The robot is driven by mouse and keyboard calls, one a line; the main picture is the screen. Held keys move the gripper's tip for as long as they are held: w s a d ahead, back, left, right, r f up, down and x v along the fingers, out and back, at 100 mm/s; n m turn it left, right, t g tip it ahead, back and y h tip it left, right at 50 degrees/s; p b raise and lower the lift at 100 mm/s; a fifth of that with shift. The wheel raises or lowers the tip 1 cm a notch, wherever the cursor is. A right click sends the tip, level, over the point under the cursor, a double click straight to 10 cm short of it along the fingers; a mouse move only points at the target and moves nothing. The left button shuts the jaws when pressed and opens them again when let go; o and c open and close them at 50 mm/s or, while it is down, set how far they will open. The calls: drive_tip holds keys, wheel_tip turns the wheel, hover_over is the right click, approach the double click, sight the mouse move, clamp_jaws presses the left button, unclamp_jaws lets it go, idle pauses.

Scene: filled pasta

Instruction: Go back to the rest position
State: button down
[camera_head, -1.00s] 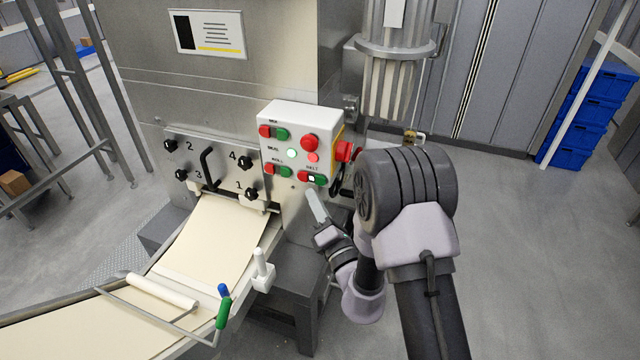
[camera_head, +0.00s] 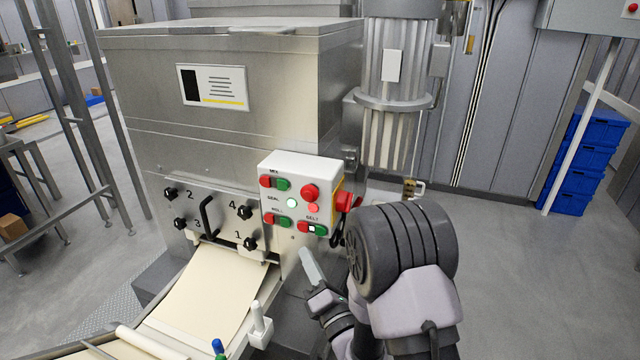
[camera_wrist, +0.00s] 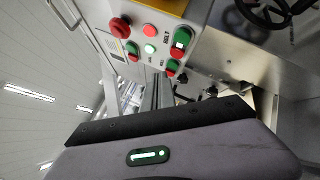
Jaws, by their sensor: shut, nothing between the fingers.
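My gripper (camera_head: 308,262) is shut and empty in the head view, just below the white control box on the machine front. The fingers point up toward the box and stand apart from its buttons. The control box (camera_head: 328,178) carries red and green buttons, a lit white lamp (camera_head: 292,203) and a large red knob on its right side. In the wrist view the control box (camera_wrist: 185,20) shows at the top, tilted. My gripper (camera_wrist: 157,90) reaches up beneath it there; the fingertips are hard to make out.
A steel machine (camera_head: 220,110) fills the middle, with a dough sheet (camera_head: 208,290) running out on a belt below numbered knobs. A white post (camera_head: 259,325) stands beside the belt. Blue crates (camera_head: 583,160) are stacked at the right. The floor (camera_head: 530,280) at the right is clear.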

drive_tip(key=s+a+r+n+g+y, duration=0.4)
drive_tip(key=a+r+n+y, duration=0.25)
drive_tip(key=r, duration=0.25)
drive_tip(key=s+a+r+n+g+y, duration=0.1)
drive_tip(key=s+a+r+n+g, duration=0.15)
drive_tip(key=s+n+g, duration=0.5)
drive_tip(key=s+a+r+n+g+y, duration=0.2)
drive_tip(key=s+r+n+g, duration=0.1)
drive_tip(key=s+n+g, duration=0.45)
drive_tip(key=s+d+f+n+h, duration=0.6)
drive_tip(key=s+d+n+h, duration=0.3)
drive_tip(key=s+n, duration=0.25)
drive_tip(key=w+d+n+t+h, duration=0.1)
drive_tip(key=d+n+t+h, duration=0.4)
drive_tip(key=d, duration=0.9)
drive_tip(key=shift+w+d+r+t+h, duration=0.35)
drive_tip(key=shift+t+h, duration=0.25)
drive_tip(key=shift+h, duration=0.55)
